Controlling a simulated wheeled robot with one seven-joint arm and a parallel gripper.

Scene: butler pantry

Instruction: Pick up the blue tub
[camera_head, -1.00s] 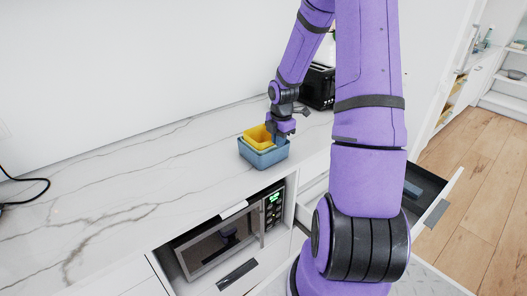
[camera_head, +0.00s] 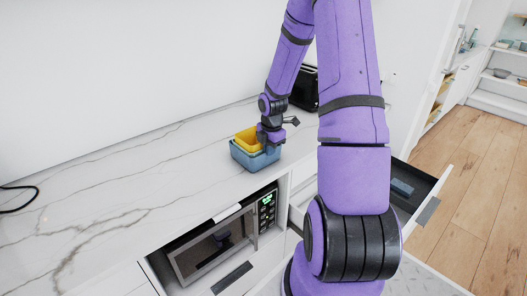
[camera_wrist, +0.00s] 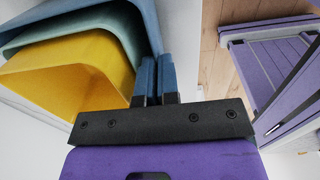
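The blue tub (camera_head: 254,159) stands on the counter above the microwave. A yellow tub (camera_head: 246,138) is nested in it. In the wrist view a pale teal tub (camera_wrist: 75,24) lies between the yellow tub (camera_wrist: 75,55) and the outer blue wall (camera_wrist: 148,22). My gripper (camera_head: 270,145) points down at the right side of the blue tub. In the wrist view its two blue fingers (camera_wrist: 158,60) are close together, with the blue tub's wall running down between them. The gripper looks shut on that wall; the pinch itself is partly hidden.
The marble counter (camera_head: 90,215) is clear to the left, apart from a black cable (camera_head: 22,198). A black toaster (camera_head: 304,90) stands behind my arm. The microwave (camera_head: 215,250) sits below the counter edge. An open drawer (camera_head: 425,190) juts out at the right.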

